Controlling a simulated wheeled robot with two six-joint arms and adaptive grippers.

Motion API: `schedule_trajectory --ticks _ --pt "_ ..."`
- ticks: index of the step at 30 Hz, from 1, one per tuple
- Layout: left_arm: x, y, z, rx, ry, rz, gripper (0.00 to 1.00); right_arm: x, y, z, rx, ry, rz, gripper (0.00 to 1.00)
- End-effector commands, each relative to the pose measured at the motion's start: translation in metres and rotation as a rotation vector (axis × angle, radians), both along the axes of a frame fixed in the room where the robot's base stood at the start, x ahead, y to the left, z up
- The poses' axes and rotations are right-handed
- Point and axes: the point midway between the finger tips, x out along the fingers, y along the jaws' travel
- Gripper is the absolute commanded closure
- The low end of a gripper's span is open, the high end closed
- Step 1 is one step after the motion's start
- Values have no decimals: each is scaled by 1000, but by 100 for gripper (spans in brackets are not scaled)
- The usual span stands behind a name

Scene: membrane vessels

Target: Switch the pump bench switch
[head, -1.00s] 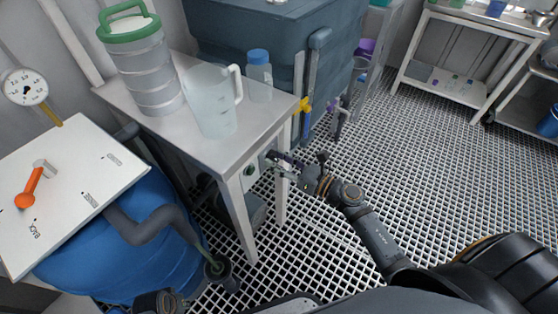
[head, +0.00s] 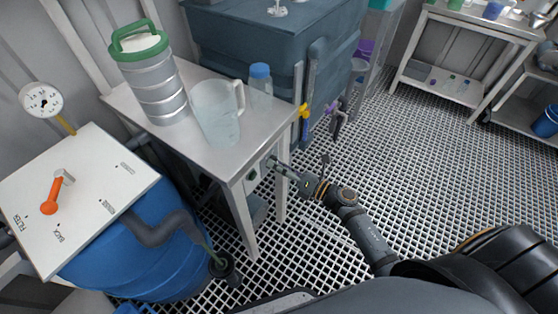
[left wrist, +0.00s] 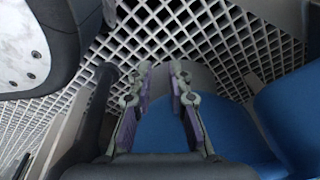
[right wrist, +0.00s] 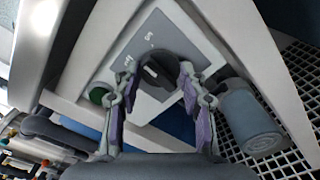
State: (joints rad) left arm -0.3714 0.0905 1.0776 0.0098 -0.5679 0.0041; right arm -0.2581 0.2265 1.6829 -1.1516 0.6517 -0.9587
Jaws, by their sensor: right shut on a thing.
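The pump bench switch is a dark round knob (right wrist: 158,70) on a grey plate (right wrist: 178,35) with small white markings, on the side of the white bench. My right gripper (right wrist: 157,82) is shut on this knob, with one finger on each side of it. In the head view my right gripper (head: 276,165) reaches the bench's right end, and the knob is mostly hidden there. A green button (right wrist: 98,95) sits beside the plate. My left gripper (left wrist: 160,70) is partly open and empty, above the grating floor and near a blue surface.
On the bench top (head: 180,140) stand a clear jug (head: 216,115), a banded canister with a green lid (head: 150,85) and a blue-capped bottle (head: 260,88). A blue barrel (head: 150,250) and a panel with an orange lever (head: 52,195) are at left. The grating floor at right is clear.

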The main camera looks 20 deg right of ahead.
Motion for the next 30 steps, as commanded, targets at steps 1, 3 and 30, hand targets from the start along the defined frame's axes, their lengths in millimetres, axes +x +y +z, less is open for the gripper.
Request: schedule_trajectory --ticks 1,3,30 --pt "-8 0 3 0 6 0 82 0 0 4 34 28 -1 90" --pt "-18 1 1 0 11 1 82 0 0 4 82 66 0 90" --pt "-78 3 -4 0 30 0 82 0 0 0 368 287 0 90"
